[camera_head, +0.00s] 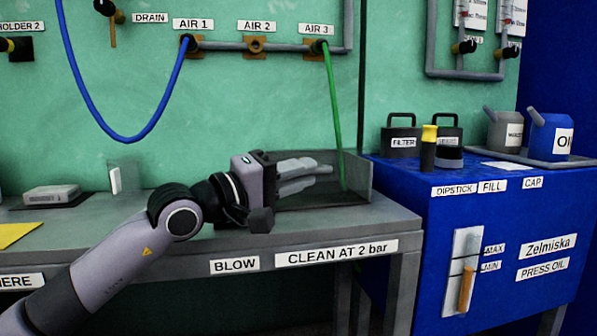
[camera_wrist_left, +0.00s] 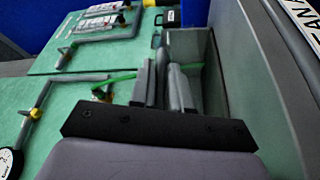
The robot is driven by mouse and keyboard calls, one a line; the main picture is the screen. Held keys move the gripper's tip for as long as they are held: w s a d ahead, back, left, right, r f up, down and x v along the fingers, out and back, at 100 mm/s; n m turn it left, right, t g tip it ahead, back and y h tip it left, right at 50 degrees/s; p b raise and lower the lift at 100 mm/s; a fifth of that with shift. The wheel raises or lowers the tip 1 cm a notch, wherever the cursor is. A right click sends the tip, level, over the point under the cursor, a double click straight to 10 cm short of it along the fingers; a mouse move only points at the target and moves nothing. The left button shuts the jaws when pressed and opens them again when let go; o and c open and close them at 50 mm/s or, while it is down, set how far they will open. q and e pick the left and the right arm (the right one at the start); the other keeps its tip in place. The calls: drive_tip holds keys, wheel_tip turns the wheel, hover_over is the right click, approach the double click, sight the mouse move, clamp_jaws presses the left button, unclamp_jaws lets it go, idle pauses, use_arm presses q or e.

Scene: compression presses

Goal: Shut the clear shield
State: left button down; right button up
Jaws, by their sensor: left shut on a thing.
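A small clear panel (camera_head: 127,176) with a white handle (camera_head: 115,180) stands upright at the back of the grey bench in the head view; it looks like the clear shield. My left gripper (camera_head: 318,173) is well to its right, over a grey open-topped bay (camera_head: 358,176). In the left wrist view the gripper (camera_wrist_left: 166,72) is shut on a narrow grey thing (camera_wrist_left: 162,80), mostly hidden between the fingers. The green hose (camera_head: 333,110) runs down close to the fingertips. It also shows in the left wrist view (camera_wrist_left: 120,79). My right gripper is out of view.
A grey block (camera_head: 51,194) on a dark pad and a yellow sheet (camera_head: 15,234) lie at the bench's left. A blue hose (camera_head: 128,140) loops on the green wall. A blue press oil cabinet (camera_head: 430,288) with cans on top stands right of the bench (camera_head: 385,217).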

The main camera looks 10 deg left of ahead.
use_arm(q)
drive_tip(key=shift+w+a+f, duration=0.2)
drive_tip(key=shift+f, duration=0.1)
drive_tip(key=c, duration=1.2)
unclamp_jaws()
drive_tip(key=shift+o, duration=0.2)
drive_tip(key=shift+s, duration=0.1)
drive_tip(key=shift+p+v, duration=0.4)
drive_tip(key=shift+v, duration=3.1)
